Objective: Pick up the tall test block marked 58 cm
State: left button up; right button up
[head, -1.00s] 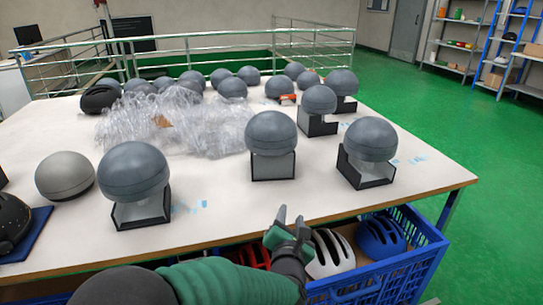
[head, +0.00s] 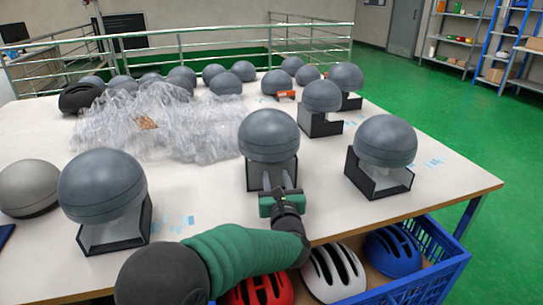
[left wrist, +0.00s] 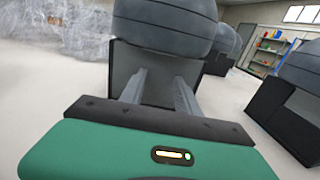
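A grey dome-topped test block (head: 268,135) sits in a black-edged stand near the front middle of the white table. No 58 cm mark is legible on it or on the others. My left gripper (head: 279,183) is at the front of this stand, its fingers pointing at it. In the left wrist view the fingers (left wrist: 160,92) are apart with nothing clearly held, and the same block (left wrist: 165,28) fills the space ahead. I cannot tell whether the fingertips touch it. Similar blocks stand at right (head: 385,142) and at left (head: 102,185). My right gripper is out of view.
More grey domes stand at the back. A blue crate (head: 440,270) with red, white and blue helmets is below the front edge.

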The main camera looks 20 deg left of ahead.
aim_at(270, 163)
pick_arm(q)
jog(key=b+x, duration=0.1)
jog(key=x, duration=0.7)
jog(key=shift+s+a+r, duration=0.1)
jog(key=shift+a, duration=0.05)
jog(key=shift+s+a, duration=0.1)
jog(key=shift+c, duration=0.2)
jog(key=shift+a, duration=0.1)
jog(key=shift+c, duration=1.2)
grip_shut()
jog(key=shift+r, duration=0.2)
